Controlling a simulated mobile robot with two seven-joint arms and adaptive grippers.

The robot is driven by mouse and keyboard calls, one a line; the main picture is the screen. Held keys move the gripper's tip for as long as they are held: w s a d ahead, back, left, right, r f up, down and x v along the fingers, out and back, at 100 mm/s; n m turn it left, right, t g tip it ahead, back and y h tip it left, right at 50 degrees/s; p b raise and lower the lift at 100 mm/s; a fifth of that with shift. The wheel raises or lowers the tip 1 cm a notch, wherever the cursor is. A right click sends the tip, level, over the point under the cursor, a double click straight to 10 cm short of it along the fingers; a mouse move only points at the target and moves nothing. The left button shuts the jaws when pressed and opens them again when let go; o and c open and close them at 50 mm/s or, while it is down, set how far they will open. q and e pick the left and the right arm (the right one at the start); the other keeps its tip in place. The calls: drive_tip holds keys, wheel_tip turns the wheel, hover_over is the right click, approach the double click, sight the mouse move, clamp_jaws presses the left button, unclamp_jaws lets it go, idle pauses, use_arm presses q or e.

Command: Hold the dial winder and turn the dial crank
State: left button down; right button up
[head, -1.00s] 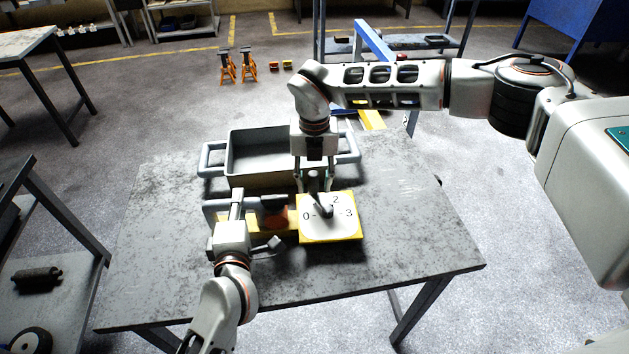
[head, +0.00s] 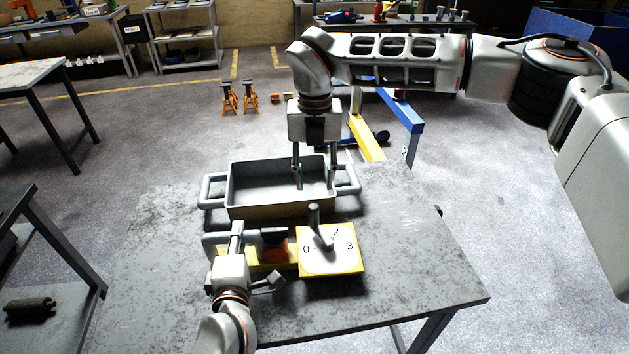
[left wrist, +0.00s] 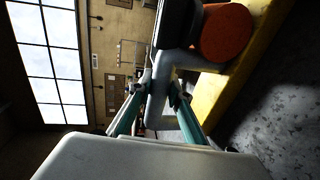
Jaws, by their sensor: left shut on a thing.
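The dial winder is a yellow box with a white dial face (head: 343,262); 0, 2 and 3 are readable on it. The grey dial crank (head: 314,217) stands up from the dial, its arm toward the upper left. A grey bar handle (head: 215,240) is at the winder's left end; it also shows in the left wrist view (left wrist: 162,121), beside an orange-red disc (left wrist: 228,33). My left gripper (head: 236,231) is shut on this handle; its fingertips partly hide it.
A grey metal tray (head: 232,190) with side handles stands behind the winder. The table's right part (head: 410,250) is clear. A blue and yellow frame (head: 400,108) stands beyond the table, and orange jack stands (head: 229,99) are on the floor behind.

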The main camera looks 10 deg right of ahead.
use_arm(q)
drive_tip(key=c, duration=1.8)
unclamp_jaws()
drive_tip(key=shift+s, duration=0.1)
